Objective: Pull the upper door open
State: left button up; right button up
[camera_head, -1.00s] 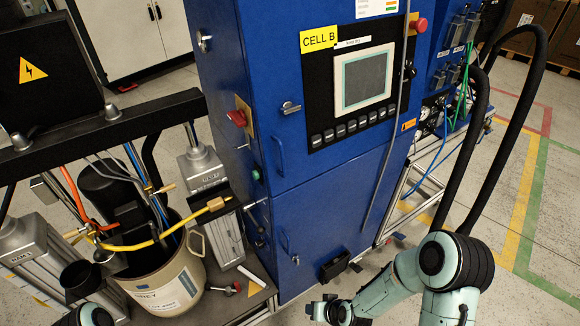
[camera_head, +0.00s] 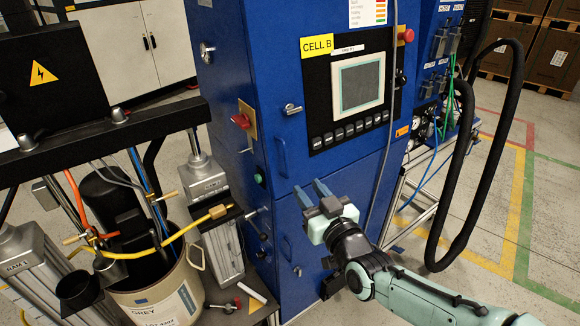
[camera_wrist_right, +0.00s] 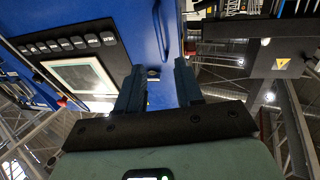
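The upper door (camera_head: 300,165) is the upper blue front of the cell B cabinet and looks closed. It carries a black panel with a screen (camera_head: 361,83), a silver latch (camera_head: 292,109) and a blue bar handle (camera_head: 282,157) near its left edge. My right gripper (camera_head: 309,188) is in front of the cabinet, below and right of the handle and apart from it. Its blue fingers are spread and empty. In the right wrist view the open fingers (camera_wrist_right: 158,72) point at the blue door, with the handle (camera_wrist_right: 160,34) beyond them. My left gripper is out of view.
The lower door (camera_head: 325,235) has its own handle (camera_head: 284,243). A red switch (camera_head: 241,121) sits on the cabinet's left side. A drum (camera_head: 165,295) with hoses stands at left. A grey cable (camera_head: 388,150) hangs down the cabinet front.

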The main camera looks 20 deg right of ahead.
aim_at(287, 162)
jog(key=w, duration=0.3)
jog(key=w+a+p, duration=0.1)
jog(key=w, duration=0.2)
jog(key=w+p, duration=0.1)
jog(key=w, duration=0.3)
jog(key=shift+a, duration=0.3)
grip_shut()
dwell(0.9)
